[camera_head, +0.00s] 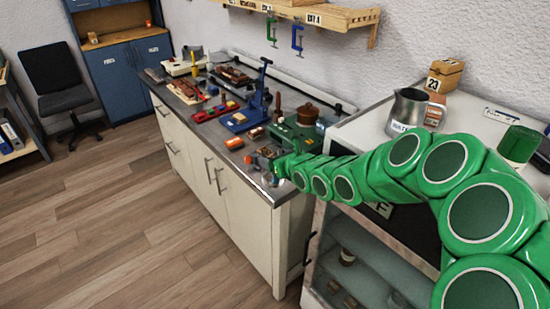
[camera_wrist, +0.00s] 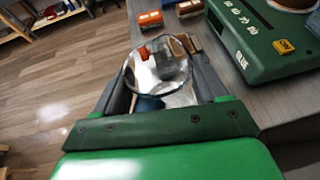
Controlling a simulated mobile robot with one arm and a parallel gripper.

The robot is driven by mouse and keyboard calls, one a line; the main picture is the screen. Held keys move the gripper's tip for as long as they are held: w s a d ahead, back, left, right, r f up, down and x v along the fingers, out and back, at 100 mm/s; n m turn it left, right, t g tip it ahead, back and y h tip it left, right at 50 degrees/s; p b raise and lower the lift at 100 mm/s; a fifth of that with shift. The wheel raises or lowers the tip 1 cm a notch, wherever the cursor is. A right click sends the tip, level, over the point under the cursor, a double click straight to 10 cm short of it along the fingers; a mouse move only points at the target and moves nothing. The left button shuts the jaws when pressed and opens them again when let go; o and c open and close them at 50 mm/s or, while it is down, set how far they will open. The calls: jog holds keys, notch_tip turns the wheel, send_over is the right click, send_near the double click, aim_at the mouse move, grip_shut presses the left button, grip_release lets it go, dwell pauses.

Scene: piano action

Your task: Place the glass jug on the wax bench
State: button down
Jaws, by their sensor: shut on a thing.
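My gripper (camera_wrist: 162,82) is shut on a clear glass jug (camera_wrist: 158,62), with one dark finger on each side of it in the wrist view. I look down into its round rim; its lower part is hidden by my gripper. In the head view my gripper (camera_head: 279,167) is at the near end of a long grey-topped bench (camera_head: 206,131) with white cupboards below. The jug is too small there to make out clearly. The wrist view shows the jug by the bench's edge; I cannot tell whether it touches the top. No label reading wax is legible.
A green box-shaped device (camera_wrist: 262,38) stands right of the jug on the bench. Small orange-brown blocks (camera_wrist: 150,20) lie beyond it. A blue press (camera_head: 250,114) and several tools crowd the bench. A metal jug (camera_head: 407,110) stands on the white cabinet at right. The floor at left is open.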

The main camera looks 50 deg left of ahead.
jog(key=shift+c, duration=0.2)
grip_release()
jog(key=shift+f, duration=0.1)
jog(key=v, duration=0.7)
jog(key=shift+d+r, duration=0.2)
jog(key=shift+d, duration=0.05)
